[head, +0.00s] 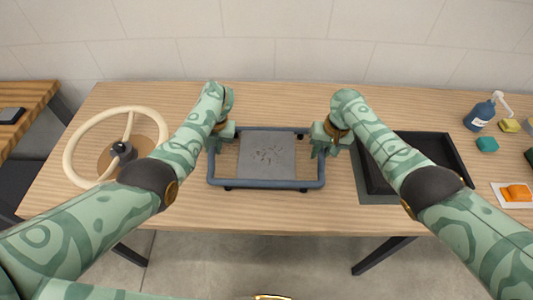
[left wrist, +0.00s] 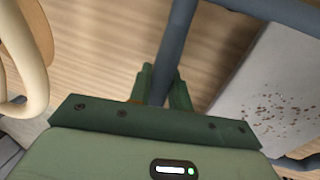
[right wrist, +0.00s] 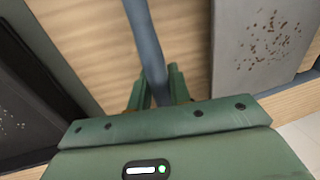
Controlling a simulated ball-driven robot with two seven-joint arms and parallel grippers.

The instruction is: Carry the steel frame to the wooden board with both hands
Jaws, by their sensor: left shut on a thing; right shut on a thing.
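The steel frame (head: 265,184) is a blue-grey rectangle of tube around a grey speckled slab (head: 266,155) at the middle of the table. My left gripper (head: 213,146) is shut on the frame's left side bar, which also shows between its fingers in the left wrist view (left wrist: 172,50). My right gripper (head: 320,150) is shut on the right side bar, seen in the right wrist view (right wrist: 146,45). I cannot tell whether the frame touches the table. A round brown wooden piece (head: 112,168) lies under a cream wheel; I cannot tell whether it is the wooden board.
The cream wheel (head: 68,157) with a dark hub stands at the left. A black tray (head: 452,152) lies close to the right of the frame. A blue pump bottle (head: 480,115), sponges and a white dish (head: 498,195) are at the far right. The table's front strip is clear.

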